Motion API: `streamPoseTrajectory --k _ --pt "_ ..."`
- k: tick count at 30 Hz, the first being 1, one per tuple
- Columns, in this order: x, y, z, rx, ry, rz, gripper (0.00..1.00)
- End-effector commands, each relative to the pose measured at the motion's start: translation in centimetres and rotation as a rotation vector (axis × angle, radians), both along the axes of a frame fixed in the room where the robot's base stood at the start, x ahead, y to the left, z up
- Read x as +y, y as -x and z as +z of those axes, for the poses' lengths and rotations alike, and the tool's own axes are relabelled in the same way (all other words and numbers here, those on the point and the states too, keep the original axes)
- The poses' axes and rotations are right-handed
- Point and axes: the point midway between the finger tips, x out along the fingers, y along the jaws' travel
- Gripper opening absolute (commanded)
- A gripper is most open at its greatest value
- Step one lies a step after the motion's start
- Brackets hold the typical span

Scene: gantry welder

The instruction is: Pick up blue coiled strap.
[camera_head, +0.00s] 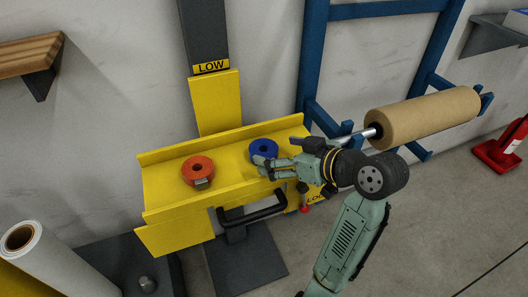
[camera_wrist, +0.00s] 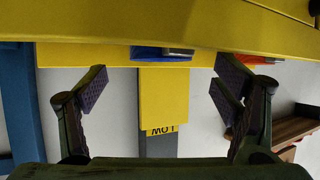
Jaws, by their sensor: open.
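The blue coiled strap (camera_head: 271,153) lies on the yellow shelf tray (camera_head: 225,158), right of centre in the head view. In the wrist view, which looks upside down, a thin part of the blue strap (camera_wrist: 147,52) shows beyond the yellow tray edge (camera_wrist: 150,25), with a grey piece beside it; the rest is hidden. My gripper (camera_head: 262,166) is open and empty, at the front side of the blue strap, its fingers pointing left in the head view. In the wrist view my gripper's fingers (camera_wrist: 162,88) are spread wide, with the strap between and beyond them. Contact cannot be told.
An orange coiled strap (camera_head: 188,174) lies left on the same tray; its edge shows in the wrist view (camera_wrist: 262,59). A raised lip edges the tray. A brown roll (camera_head: 425,115) on a blue rack (camera_head: 313,60) stands right of it. A black handle (camera_head: 250,215) is below.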

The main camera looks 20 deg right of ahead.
Motion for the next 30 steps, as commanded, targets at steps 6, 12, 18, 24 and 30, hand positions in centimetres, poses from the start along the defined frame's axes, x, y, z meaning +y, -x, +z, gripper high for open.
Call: streamPoseTrajectory --k 6,12,18,24,30 --pt "1.3 -2.6 -1.4 0.001 -0.002 0.003 0.82" --pt "1.5 -3.1 -1.7 0.0 0.0 0.001 0.82" --pt "1.5 -3.1 -1.7 0.0 0.0 0.001 0.76" --pt "1.5 -3.1 -1.7 0.0 0.0 0.001 0.63" --pt "1.5 -3.1 -1.7 0.0 0.0 0.001 0.49"
